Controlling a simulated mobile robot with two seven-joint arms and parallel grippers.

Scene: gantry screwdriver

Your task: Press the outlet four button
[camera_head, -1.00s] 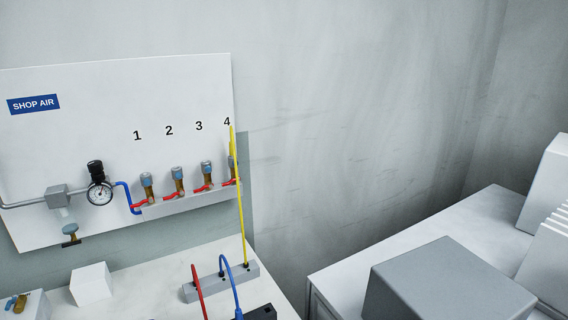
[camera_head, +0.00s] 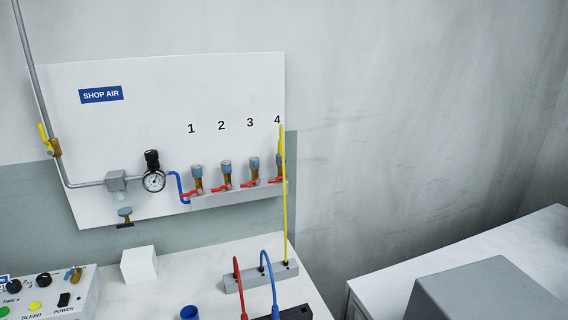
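The white SHOP AIR panel (camera_head: 120,140) hangs on the wall at the left of the head view. It carries outlets numbered 1 to 4 in a row on a grey manifold (camera_head: 235,195). Outlet four (camera_head: 279,163) is at the right end, under the number 4, partly hidden by a yellow hose or cable (camera_head: 284,200) standing in front of it. It has a red lever (camera_head: 276,180) at its base. Outlet three (camera_head: 254,166) stands just left of it. I cannot make out a separate button on outlet four. Neither gripper shows in the view.
Below the panel, a white bench holds a grey strip (camera_head: 243,283) with red, blue and yellow lines, a white cube (camera_head: 139,264), a blue cup (camera_head: 190,312) and a control box (camera_head: 62,290) with buttons. A grey box (camera_head: 490,290) sits on a white counter at the right.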

